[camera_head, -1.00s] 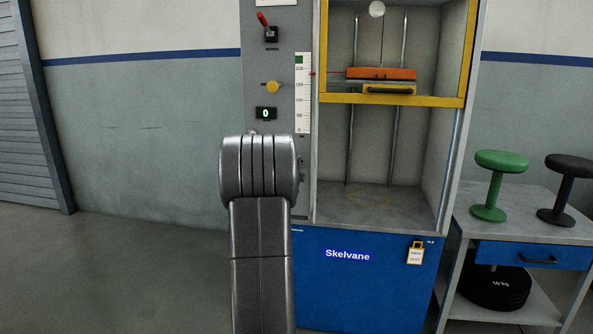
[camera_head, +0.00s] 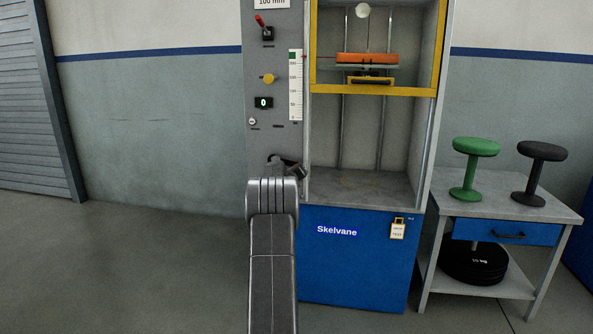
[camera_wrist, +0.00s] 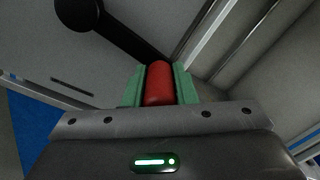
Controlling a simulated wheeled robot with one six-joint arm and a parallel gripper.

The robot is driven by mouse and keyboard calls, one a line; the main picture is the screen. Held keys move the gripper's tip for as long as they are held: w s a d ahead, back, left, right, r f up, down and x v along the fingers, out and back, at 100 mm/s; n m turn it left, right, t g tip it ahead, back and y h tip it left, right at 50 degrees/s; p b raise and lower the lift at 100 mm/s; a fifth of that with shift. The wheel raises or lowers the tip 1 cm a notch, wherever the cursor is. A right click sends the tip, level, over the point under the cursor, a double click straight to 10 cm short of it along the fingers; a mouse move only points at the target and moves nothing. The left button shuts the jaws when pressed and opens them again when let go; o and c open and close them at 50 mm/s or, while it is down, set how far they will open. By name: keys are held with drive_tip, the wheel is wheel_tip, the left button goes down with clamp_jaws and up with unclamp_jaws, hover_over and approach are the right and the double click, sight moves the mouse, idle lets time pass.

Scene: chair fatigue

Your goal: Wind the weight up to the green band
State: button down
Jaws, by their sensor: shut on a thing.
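The weight is an orange block (camera_head: 367,58) hanging between rods in the upper part of the cabinet, above a yellow piece (camera_head: 370,80). The white scale (camera_head: 296,105) on the grey panel has a green band (camera_head: 293,55) near its top. The block stands about level with the band. In the wrist view my gripper (camera_wrist: 159,84) has its green fingers shut on a red handle (camera_wrist: 160,84). A black arm with a round end (camera_wrist: 78,14) lies beyond. In the head view my arm hides the fingers and handle.
The panel carries a red-tipped lever (camera_head: 263,27), a yellow knob (camera_head: 268,78) and a display (camera_head: 263,102) reading 0. A yellow frame (camera_head: 375,90) crosses the cabinet. At right, a bench (camera_head: 560,212) bears green and black stools. The floor at left is clear.

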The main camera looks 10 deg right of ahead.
drive_tip(key=shift+a+f+m+b, duration=0.15)
drive_tip(key=shift+f+m+b, duration=0.55)
drive_tip(key=shift+f, duration=0.2)
drive_tip(key=c, duration=1.2)
unclamp_jaws()
drive_tip(key=shift+w, duration=0.1)
drive_tip(key=shift+r, duration=0.1)
drive_tip(key=b+v, duration=0.4)
drive_tip(key=v, duration=1)
drive_tip(key=shift+w, duration=0.15)
